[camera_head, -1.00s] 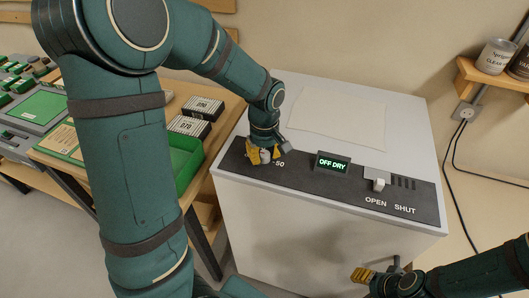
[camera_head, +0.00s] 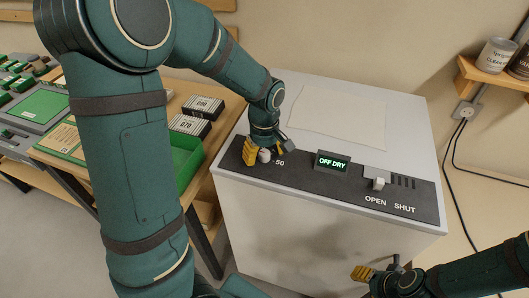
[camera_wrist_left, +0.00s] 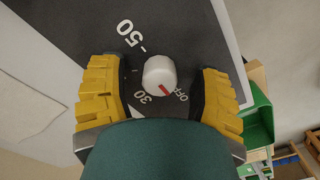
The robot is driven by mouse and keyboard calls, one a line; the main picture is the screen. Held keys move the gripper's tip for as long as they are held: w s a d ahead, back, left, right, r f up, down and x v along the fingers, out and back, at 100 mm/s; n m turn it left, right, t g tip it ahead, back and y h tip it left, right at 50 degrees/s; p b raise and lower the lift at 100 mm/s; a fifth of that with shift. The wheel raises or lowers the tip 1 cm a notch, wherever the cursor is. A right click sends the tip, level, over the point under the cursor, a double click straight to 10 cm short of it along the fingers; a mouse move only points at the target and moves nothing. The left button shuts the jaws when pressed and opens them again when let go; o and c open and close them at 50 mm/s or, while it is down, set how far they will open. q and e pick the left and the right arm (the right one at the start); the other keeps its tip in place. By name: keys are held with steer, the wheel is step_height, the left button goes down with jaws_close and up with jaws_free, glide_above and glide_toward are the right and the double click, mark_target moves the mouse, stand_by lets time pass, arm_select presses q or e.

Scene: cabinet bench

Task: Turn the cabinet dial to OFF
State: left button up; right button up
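The cabinet dial is a round white knob (camera_head: 265,156) on the dark panel strip. In the left wrist view the knob (camera_wrist_left: 160,73) sits between my fingers, and its red mark points down and right, toward the OFF label (camera_wrist_left: 182,97). The 30 label (camera_wrist_left: 144,96) is left of the mark. My left gripper (camera_head: 268,152) is open over the dial. In the wrist view its yellow-padded fingers (camera_wrist_left: 160,92) stand apart from the knob on both sides. My right gripper (camera_head: 379,268) is open and empty in front of the cabinet. The display (camera_head: 332,162) reads "OFF DRY".
The white cabinet (camera_head: 300,215) also carries a white lever (camera_head: 379,183) above OPEN and SHUT. A paper sheet (camera_head: 335,117) lies on top. A green tray (camera_head: 187,165) and black boxes (camera_head: 203,107) stand on the wooden table at left.

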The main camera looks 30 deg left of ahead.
mark_target(264, 152)
arm_select(q)
steer(key=shift+r, duration=0.15)
step_height(264, 152, up, 12)
stand_by(0.5)
stand_by(0.4)
